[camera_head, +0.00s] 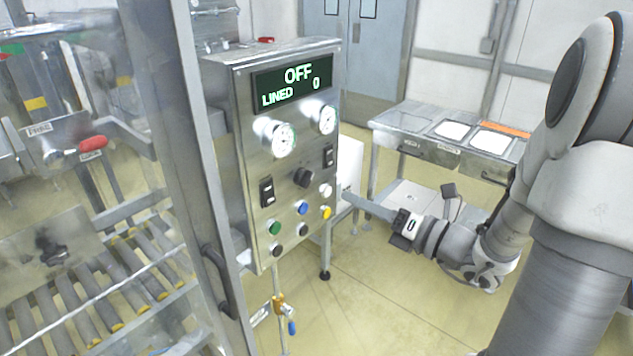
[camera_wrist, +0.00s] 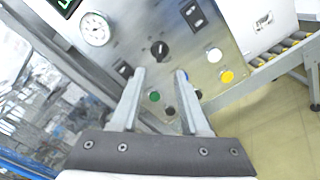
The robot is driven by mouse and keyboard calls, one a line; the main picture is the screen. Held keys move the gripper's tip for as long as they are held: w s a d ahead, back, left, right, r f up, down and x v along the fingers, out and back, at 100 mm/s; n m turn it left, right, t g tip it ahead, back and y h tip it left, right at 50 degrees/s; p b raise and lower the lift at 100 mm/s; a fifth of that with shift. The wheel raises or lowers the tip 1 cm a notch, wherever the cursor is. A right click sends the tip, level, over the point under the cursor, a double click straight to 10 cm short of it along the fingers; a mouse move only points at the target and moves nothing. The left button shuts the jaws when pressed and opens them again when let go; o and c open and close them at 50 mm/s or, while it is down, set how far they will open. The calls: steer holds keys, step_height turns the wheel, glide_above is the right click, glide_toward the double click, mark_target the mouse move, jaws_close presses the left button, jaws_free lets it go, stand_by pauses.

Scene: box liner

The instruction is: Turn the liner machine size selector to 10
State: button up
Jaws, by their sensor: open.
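The control panel (camera_head: 290,140) is a steel box with a display reading OFF and LINED 0. A black rotary knob (camera_head: 303,177), which looks like the size selector, sits between two black rocker switches. In the wrist view the knob (camera_wrist: 160,50) shows a pale pointer mark; its size numbers are too small to read. My gripper (camera_head: 346,196) is to the right of the knob in the head view and faces the panel. In the wrist view my gripper (camera_wrist: 160,73) is open and empty, its fingertips apart from the knob and just below it in the picture.
Two gauges (camera_head: 283,139) sit above the knob. Green (camera_head: 274,228), blue (camera_head: 303,208), white (camera_head: 326,190) and yellow (camera_head: 326,212) buttons sit below and beside it. A machine door frame with a dark handle (camera_head: 217,280) stands left. A steel table (camera_head: 410,140) stands behind.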

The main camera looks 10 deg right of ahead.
mark_target(311, 180)
steer(key=x, duration=1)
steer(key=shift+w+a, duration=0.2)
steer(key=shift+w, duration=0.05)
jaws_close()
